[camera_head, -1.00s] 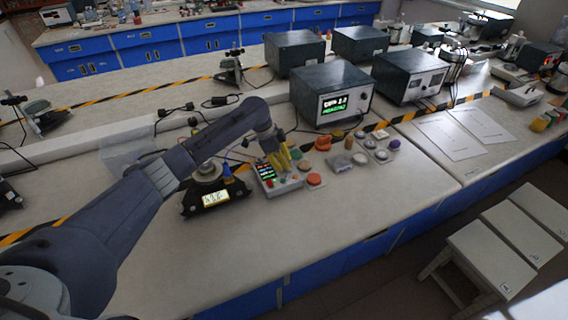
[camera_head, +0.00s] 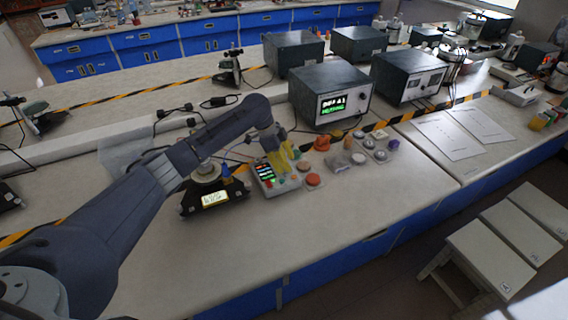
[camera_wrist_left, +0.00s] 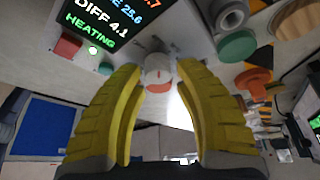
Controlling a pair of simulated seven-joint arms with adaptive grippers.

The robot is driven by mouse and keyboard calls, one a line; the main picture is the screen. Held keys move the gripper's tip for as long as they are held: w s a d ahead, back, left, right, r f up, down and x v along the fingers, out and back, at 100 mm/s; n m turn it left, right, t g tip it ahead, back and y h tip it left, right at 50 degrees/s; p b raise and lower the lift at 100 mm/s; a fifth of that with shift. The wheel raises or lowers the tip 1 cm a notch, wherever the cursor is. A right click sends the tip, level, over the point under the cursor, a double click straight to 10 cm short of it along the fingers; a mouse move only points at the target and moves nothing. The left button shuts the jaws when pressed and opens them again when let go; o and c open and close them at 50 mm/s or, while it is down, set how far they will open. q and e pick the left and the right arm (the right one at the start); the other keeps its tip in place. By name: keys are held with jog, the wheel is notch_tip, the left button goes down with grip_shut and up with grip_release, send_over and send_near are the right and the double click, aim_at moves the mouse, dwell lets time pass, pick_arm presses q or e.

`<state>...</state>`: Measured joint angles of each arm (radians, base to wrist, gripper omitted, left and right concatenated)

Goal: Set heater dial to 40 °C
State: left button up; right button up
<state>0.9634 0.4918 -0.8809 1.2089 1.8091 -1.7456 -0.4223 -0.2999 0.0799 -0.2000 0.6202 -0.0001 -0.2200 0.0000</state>
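The control box (camera_head: 283,186) is pale, with a dark display (camera_head: 265,173) and coloured buttons, on the bench front. In the left wrist view the display (camera_wrist_left: 105,18) reads "DIFF 4.1" and "HEATING"; its top line is cut off. A pale round dial (camera_wrist_left: 158,70) with a red mark sits beside the display. My left gripper (camera_head: 281,157) is over the box. In the wrist view its yellow fingers (camera_wrist_left: 160,78) stand apart on either side of the dial, with small gaps that suggest no grip. My right gripper is not in view.
A black device with a lit screen (camera_head: 214,197) stands just left of the box. An orange-red button (camera_head: 313,179) and several small round items lie to the right. A large dark instrument (camera_head: 330,95) stands behind.

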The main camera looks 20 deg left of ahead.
pick_arm(q)
jog(key=o, duration=0.3)
jog(key=shift+a+f, duration=0.15)
jog(key=shift+a, duration=0.1)
jog(key=shift+a, duration=0.15)
jog(key=v, duration=1.2)
